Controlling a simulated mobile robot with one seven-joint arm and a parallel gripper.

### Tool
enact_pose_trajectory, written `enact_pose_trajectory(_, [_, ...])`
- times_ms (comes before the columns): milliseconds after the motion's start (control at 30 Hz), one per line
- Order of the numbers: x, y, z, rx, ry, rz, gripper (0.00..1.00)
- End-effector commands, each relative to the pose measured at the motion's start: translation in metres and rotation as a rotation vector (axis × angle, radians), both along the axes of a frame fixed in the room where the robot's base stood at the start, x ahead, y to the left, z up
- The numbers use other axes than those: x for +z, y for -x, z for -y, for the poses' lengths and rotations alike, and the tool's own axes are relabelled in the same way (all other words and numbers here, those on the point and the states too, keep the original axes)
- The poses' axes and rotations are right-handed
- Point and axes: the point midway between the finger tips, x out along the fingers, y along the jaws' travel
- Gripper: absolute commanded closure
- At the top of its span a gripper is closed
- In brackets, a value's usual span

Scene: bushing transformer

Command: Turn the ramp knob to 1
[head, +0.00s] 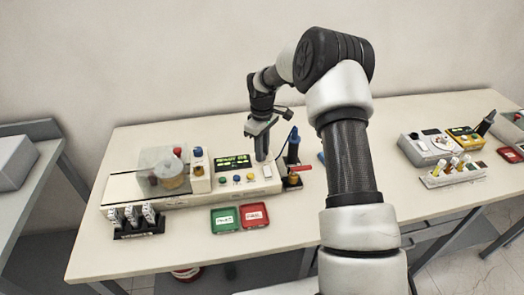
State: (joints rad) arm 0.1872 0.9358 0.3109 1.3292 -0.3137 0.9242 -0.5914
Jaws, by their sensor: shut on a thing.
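The transformer bench unit (185,190) is a long pale box on the table. Its right part has a dark display with green text (233,162) and a panel (262,183) with several small coloured knobs or buttons, among them a blue one (236,178) and a yellow one (250,176). My gripper (262,157) points down at the panel's right end, right of the display. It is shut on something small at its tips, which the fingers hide. I cannot tell which knob is the ramp knob, nor read any scale or setting.
A green tray (225,229) and a red tray (265,222) lie in front. A dark rack with white labelled pieces (133,231) stands front left. A dark upright tool (292,146) stands close right of my gripper. More devices (440,145) are at far right.

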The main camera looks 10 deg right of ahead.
Motion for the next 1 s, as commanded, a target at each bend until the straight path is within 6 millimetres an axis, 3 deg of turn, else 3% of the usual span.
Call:
enact_pose_trajectory(367, [-0.0008, -0.0004, -0.0003, -0.088, 0.001, 0.001, 1.00])
enact_pose_trajectory(1000, [-0.0004, -0.0008, -0.0005, -0.648, -0.001, 0.002, 1.00])
